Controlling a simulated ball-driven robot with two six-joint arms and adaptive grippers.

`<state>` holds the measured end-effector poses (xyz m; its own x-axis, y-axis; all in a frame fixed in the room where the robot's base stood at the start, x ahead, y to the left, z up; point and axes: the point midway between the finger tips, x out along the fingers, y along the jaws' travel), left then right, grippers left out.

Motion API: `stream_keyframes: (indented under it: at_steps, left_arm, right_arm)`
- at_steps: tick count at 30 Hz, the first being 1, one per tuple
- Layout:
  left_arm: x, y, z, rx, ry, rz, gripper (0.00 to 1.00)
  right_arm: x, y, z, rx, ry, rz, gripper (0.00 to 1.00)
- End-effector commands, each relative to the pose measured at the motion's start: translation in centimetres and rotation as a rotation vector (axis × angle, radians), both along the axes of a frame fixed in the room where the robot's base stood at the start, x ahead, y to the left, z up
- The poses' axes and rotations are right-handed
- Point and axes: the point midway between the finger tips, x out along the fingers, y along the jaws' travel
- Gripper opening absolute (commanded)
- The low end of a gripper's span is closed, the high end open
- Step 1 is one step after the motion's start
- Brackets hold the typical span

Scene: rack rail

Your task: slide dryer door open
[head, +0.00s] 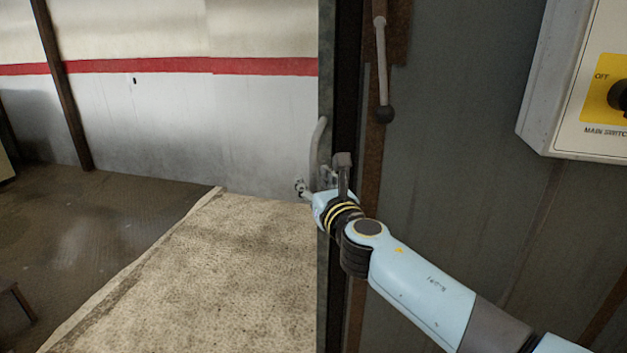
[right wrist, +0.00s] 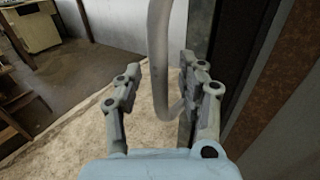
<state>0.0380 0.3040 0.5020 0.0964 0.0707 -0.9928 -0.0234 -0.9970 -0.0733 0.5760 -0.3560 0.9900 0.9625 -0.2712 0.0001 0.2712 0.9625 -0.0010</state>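A pale curved bar handle (head: 317,146) stands upright at the grey door edge (head: 325,70), which I see nearly edge-on in the head view. My right gripper (head: 322,185) is at the lower part of this handle. In the right wrist view, the handle (right wrist: 160,62) runs between the two fingers of my right gripper (right wrist: 159,75). The fingers are apart, with a gap on the left side of the bar; whether the right finger touches it I cannot tell. My left gripper is not in view.
A white switch box (head: 575,105) is at the upper right. A pale mat (head: 215,275) and open floor (head: 100,225) lie to the left.

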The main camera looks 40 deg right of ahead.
Motion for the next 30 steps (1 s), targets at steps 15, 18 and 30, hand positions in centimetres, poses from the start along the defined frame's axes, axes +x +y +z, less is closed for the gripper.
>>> stream_keyframes:
  at_steps: [15, 18, 30]
  left_arm:
    - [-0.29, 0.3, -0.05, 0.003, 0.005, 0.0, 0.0]
    - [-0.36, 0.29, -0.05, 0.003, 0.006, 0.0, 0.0]
    - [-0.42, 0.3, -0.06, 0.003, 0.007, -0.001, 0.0]
  right_arm:
    - [0.78, -0.23, 0.01, 0.001, 0.0, 0.0, 0.23]
    - [0.77, -0.22, 0.01, 0.001, 0.0, 0.0, 0.1]
    - [0.75, -0.21, -0.02, 0.001, 0.001, 0.0, 0.0]
